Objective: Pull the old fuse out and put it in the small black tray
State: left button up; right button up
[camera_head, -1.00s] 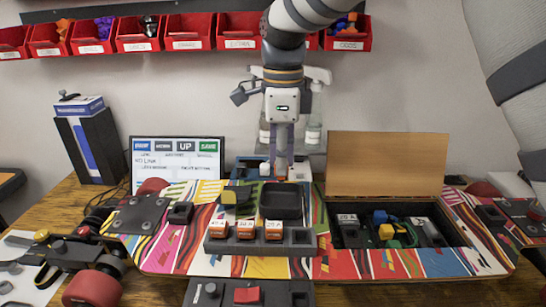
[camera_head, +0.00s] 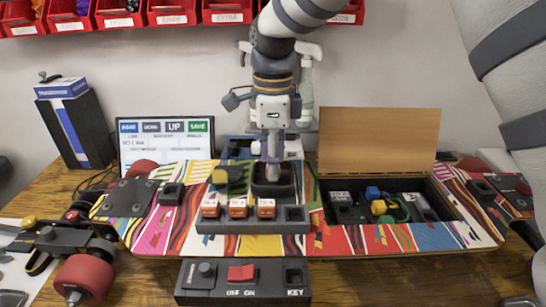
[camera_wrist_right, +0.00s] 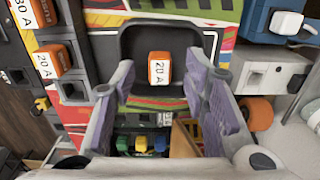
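An orange fuse (camera_wrist_right: 159,70) marked 20 A lies in the small black tray (camera_wrist_right: 122,40), apart from both fingers in the right wrist view. My right gripper (camera_wrist_right: 159,78) is open, its two purple-padded fingers spread to either side of the fuse. In the head view, my right gripper (camera_head: 271,178) points down at the tray (camera_head: 289,190) and partly hides its inside. Three orange fuses, left (camera_head: 210,208), middle (camera_head: 238,208) and right (camera_head: 266,208), stand in the dark rack in front of the tray. My left gripper is not in view.
An open compartment (camera_head: 450,208) with blue and yellow connectors lies right of the tray, its brown lid (camera_head: 378,140) standing upright behind. A switch box (camera_head: 217,290) sits in front. A screen (camera_head: 166,140) and red bins (camera_head: 172,17) are behind.

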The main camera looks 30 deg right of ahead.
notch_tip(320, 180, up, 12)
dwell(0.5)
